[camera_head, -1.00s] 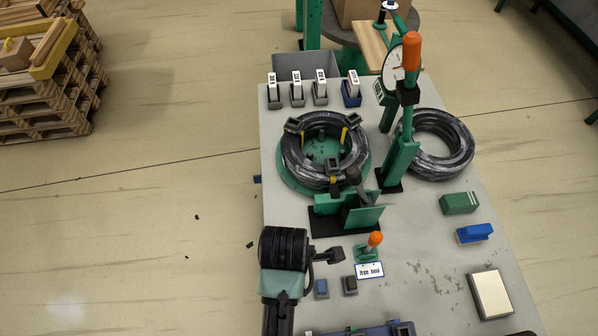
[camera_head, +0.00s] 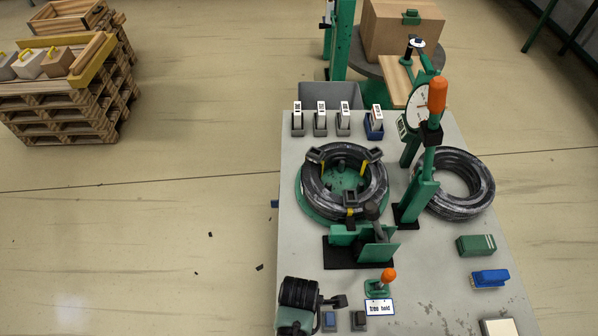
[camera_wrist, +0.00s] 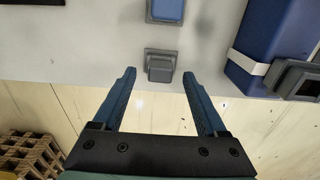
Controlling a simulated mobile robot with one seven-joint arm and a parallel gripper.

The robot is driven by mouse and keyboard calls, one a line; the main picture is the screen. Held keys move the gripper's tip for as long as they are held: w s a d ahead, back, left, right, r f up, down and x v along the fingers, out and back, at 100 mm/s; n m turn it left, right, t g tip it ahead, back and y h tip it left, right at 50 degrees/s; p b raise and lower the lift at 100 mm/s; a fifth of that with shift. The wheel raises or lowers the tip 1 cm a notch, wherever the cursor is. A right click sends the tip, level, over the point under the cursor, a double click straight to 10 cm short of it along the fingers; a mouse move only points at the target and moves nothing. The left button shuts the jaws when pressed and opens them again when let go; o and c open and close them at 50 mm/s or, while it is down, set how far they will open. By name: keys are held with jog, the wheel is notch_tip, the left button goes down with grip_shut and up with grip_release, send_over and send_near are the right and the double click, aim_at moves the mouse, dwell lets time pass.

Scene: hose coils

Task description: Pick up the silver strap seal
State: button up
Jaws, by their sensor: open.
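The silver strap seal, which I take to be the small grey block (camera_wrist: 160,68) on a dark grey base, lies near the table's edge in the wrist view. It sits just beyond my gripper (camera_wrist: 160,80), roughly centred between the two blue fingertips. My gripper is open and empty, its fingers wide apart and not touching the block. In the head view my dark wrist (camera_head: 299,292) is at the table's left edge, and the grey block is not visible there. A blue block (camera_wrist: 166,9) on a similar base lies farther in on the table; it also shows in the head view (camera_head: 329,320).
A blue box (camera_wrist: 262,45) with a white band and grey clamp stands right in the wrist view. A dark block (camera_head: 359,320), a sign (camera_head: 379,307) and an orange-knobbed lever (camera_head: 389,275) stand near my wrist. A hose coil (camera_head: 318,186) and green clamp stand (camera_head: 360,240) lie beyond.

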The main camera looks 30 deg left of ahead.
jog(key=shift+f, duration=0.9)
grip_shut()
